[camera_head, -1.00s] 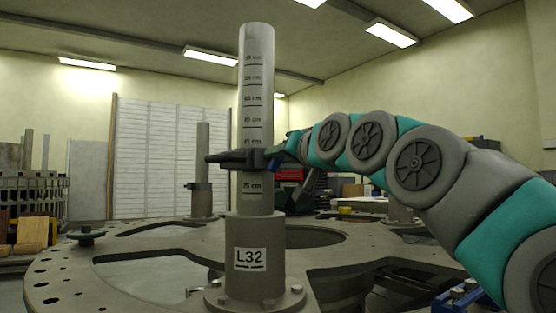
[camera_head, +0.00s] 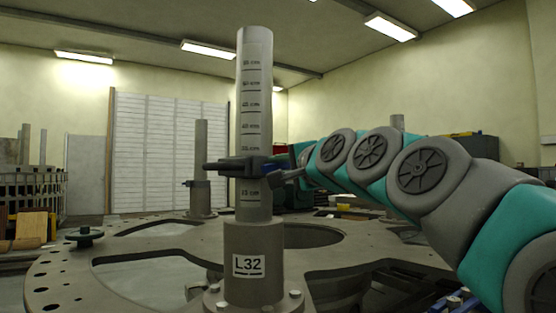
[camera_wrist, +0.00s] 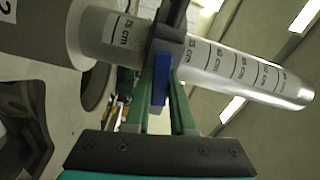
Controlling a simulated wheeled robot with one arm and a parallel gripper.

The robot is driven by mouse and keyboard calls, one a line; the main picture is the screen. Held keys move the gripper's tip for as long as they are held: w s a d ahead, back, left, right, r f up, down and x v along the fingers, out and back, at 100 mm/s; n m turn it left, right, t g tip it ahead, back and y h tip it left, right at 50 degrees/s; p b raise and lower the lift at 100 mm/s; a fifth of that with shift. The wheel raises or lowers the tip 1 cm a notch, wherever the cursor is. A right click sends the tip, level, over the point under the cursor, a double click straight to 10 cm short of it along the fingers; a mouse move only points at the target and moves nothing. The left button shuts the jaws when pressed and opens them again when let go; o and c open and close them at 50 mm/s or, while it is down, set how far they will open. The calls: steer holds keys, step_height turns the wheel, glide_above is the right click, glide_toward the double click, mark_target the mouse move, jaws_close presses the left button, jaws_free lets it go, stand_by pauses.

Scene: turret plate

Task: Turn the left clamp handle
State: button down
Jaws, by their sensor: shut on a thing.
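A dark clamp (camera_head: 232,168) sits around the upright post (camera_head: 254,110) marked with cm lines, above the L32 sleeve (camera_head: 250,250). It also shows across the post in the wrist view (camera_wrist: 167,42). The blue clamp handle (camera_wrist: 160,80) lies between the two green fingers of my gripper (camera_wrist: 162,88), which is shut on it. In the head view my gripper (camera_head: 292,173) reaches the right side of the clamp from the right. The exact finger contact is too small to tell there.
The round turret plate (camera_head: 130,235) has large cut-outs and bolt holes. A second post (camera_head: 201,150) with a small clamp (camera_head: 196,184) stands further back. The air left of the L32 post is clear.

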steer(key=shift+f+m, duration=0.1)
steer(key=shift+m, duration=1)
steer(key=c, duration=0.8)
jaws_free()
steer(key=shift+o, duration=0.2)
steer(key=shift+s, duration=0.1)
steer(key=v, duration=0.7)
steer(key=shift+s+d+b, duration=0.2)
steer(key=shift+s+b, duration=0.05)
steer(key=shift+b, duration=0.15)
